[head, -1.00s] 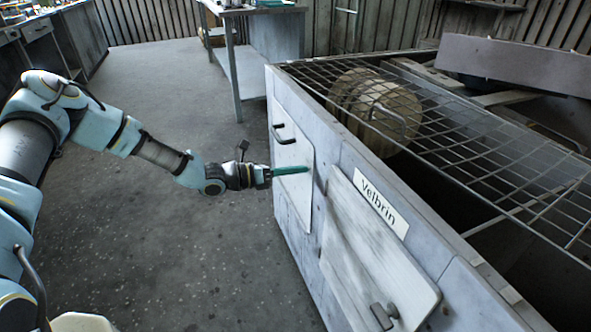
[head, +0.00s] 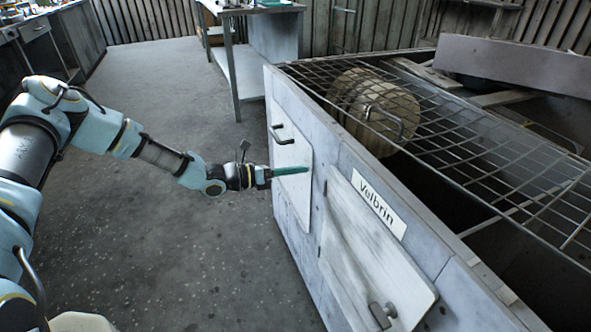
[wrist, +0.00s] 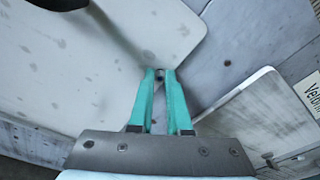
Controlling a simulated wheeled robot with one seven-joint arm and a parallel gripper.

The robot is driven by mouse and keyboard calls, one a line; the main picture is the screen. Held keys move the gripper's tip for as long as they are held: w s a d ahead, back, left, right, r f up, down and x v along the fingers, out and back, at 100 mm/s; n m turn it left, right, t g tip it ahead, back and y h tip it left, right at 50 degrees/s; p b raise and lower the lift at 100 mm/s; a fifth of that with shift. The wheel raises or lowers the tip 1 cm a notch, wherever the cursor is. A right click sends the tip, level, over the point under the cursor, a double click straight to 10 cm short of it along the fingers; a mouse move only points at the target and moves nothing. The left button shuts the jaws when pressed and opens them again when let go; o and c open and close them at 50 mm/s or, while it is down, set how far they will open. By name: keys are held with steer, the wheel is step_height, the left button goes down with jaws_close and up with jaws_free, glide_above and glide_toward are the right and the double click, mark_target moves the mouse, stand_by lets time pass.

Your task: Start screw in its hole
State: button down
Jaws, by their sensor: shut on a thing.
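My gripper (head: 307,169) has teal fingers and reaches the front of the grey housing, at the right edge of a pale panel (head: 287,200). The wrist view shows the fingertips (wrist: 160,74) close together over the panel (wrist: 60,75) near its edge. A small grey bit, seemingly the screw (wrist: 159,75), shows between the tips; the fingers hide most of it. I cannot see its hole or tell whether the screw touches the panel.
A second pale door (head: 372,255) with a handle and a "Velbrin" label (head: 380,203) lies to the right. A dark handle (head: 283,134) sticks out of the upper panel. A wire grid (head: 450,140) covers the housing's top. The floor (head: 190,250) on the left is clear.

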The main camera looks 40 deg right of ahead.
steer(key=c, duration=0.8)
jaws_free()
steer(key=shift+d, duration=0.1)
steer(key=shift+o, duration=0.4)
steer(key=o, duration=0.4)
steer(key=shift+s+f+p+v, duration=0.15)
steer(key=shift+p+v, duration=0.2)
steer(key=shift+v, duration=0.95)
steer(key=shift+f+p+v, duration=0.15)
steer(key=shift+p+v, duration=0.15)
steer(key=shift+v, duration=1.05)
steer(key=shift+s+f+p+v, duration=0.15)
steer(key=shift+p+v, duration=0.2)
steer(key=shift+v, duration=0.95)
